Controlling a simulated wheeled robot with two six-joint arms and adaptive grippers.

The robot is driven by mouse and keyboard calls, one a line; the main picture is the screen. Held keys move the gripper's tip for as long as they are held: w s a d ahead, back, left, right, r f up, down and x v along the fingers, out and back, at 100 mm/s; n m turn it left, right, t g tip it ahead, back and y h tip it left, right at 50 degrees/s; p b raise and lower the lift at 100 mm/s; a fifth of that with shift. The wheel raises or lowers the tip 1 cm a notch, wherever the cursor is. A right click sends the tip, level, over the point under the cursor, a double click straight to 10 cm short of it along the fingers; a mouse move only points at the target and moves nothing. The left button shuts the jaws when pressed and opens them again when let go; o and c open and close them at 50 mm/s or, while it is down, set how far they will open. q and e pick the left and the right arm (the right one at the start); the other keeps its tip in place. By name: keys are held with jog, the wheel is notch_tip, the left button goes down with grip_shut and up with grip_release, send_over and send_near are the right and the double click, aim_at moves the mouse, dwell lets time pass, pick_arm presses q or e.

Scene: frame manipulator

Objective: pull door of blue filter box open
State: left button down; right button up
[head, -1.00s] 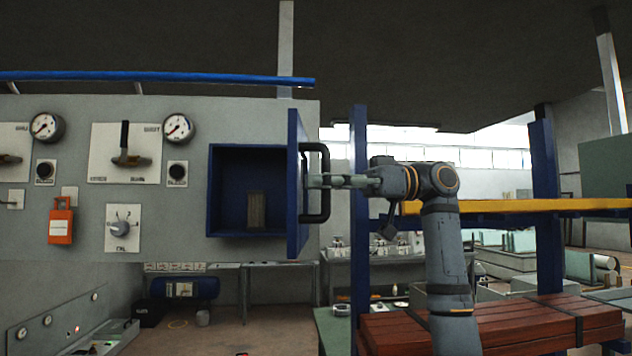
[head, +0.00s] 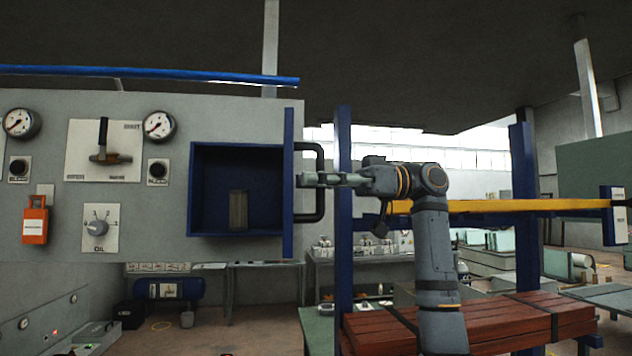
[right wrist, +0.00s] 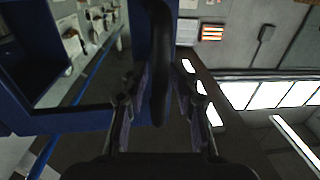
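The blue filter box (head: 194,190) is set in the grey panel, with its interior in view. Its blue door (head: 288,180) stands swung out at the box's right side, seen almost edge-on. A black bar handle (head: 319,158) sticks out from the door's right side. My right gripper (head: 308,180) reaches the handle from the right. In the right wrist view, the dark handle (right wrist: 161,60) runs between its two fingers, which are spread apart with a visible gap at least on the right. Contact on the left is unclear. My left gripper is not in view.
A grey-brown block (head: 238,210) stands inside the box. Gauges, a lever and an orange tag (head: 35,222) are on the panel at left. A blue post (head: 343,220), yellow rail (head: 480,206) and stacked red-brown planks (head: 480,322) stand around my right arm.

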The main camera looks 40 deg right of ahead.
jog(key=shift+d, duration=0.1)
jog(key=v, duration=1.1)
jog(key=shift+s+d, duration=0.2)
jog(key=shift+d, duration=0.15)
jog(key=shift+f, duration=0.1)
